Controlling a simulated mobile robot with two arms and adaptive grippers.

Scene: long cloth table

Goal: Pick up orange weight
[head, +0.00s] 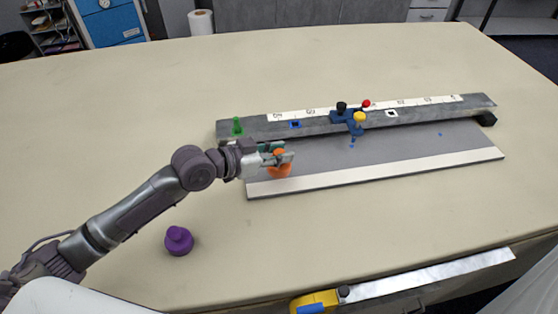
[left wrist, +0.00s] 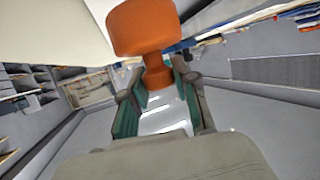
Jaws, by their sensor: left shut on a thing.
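The orange weight (head: 279,171) is at the left end of the grey board, in my left gripper (head: 275,157). In the left wrist view the orange weight (left wrist: 143,28) has a wide body and a narrow neck. The green-padded fingers of the left gripper (left wrist: 160,100) are closed around its narrow end. In the head view the fingers hide part of the weight. I cannot tell whether its base touches the board. My right gripper is in neither view.
A purple weight (head: 178,241) stands on the table (head: 120,130) at front left. A grey board (head: 410,147) with a raised ruler rail (head: 430,112) carries a green peg (head: 237,126) and blue, yellow and red pieces. A yellow tape measure (head: 314,301) lies at the front edge.

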